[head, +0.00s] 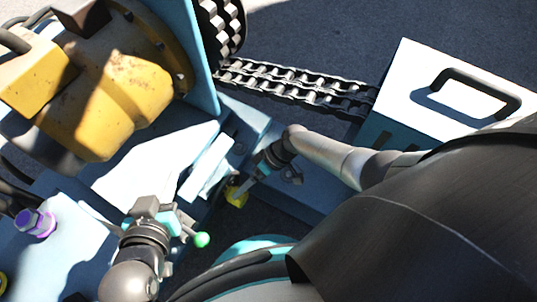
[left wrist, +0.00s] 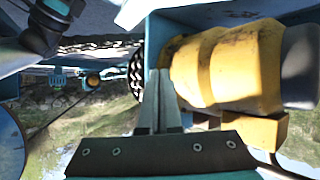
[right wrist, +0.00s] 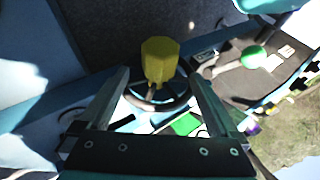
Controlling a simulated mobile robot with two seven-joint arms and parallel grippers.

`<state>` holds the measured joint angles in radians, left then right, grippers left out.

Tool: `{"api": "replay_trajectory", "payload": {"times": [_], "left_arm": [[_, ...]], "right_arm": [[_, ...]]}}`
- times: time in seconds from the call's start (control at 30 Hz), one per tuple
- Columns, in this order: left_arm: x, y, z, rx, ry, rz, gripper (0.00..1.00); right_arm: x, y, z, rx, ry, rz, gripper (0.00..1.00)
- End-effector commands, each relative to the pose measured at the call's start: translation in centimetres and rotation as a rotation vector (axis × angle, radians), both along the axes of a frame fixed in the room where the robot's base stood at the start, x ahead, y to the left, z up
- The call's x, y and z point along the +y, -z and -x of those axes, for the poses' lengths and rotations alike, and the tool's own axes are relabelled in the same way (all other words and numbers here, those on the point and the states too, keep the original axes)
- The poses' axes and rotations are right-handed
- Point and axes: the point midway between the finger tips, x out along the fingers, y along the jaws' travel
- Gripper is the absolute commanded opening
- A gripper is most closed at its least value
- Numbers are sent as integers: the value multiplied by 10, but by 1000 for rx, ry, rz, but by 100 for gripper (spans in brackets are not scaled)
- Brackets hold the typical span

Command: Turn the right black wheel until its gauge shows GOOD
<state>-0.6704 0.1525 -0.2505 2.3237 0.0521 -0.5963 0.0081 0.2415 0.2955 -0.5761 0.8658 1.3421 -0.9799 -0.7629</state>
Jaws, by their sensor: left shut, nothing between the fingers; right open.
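In the right wrist view, a dark ring-shaped wheel (right wrist: 178,103) lies below and beyond my right gripper (right wrist: 157,76), seen between its open fingers. A yellow faceted knob (right wrist: 159,58) stands in front of part of the ring; it also shows in the head view (head: 236,196) at my right gripper's fingertips. I cannot tell whether the fingers touch it. A small green patch (right wrist: 186,124) shows near the ring; no gauge reading is legible. My left gripper (head: 147,207) is shut and empty, away from the wheel; its closed fingers show in the left wrist view (left wrist: 159,100).
A yellow motor (head: 120,95) on blue framework stands at upper left. A chain (head: 295,82) runs right toward a white-topped box (head: 465,95) with a black handle. A green ball (head: 201,240) is close to my left gripper. A purple fitting (head: 36,222) sits at lower left.

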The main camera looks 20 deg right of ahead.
Motion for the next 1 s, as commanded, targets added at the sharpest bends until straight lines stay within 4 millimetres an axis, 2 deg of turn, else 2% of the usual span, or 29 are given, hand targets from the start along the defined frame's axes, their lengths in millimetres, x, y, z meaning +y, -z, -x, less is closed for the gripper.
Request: {"api": "replay_trajectory", "payload": {"times": [0.47,1.0], "left_arm": [[34,3,17,257,-33,-136,0],[76,-4,56,566,-93,-260,0]], "right_arm": [[-23,-27,0,-1,1,2,97],[-51,-59,0,0,0,1,97]]}}
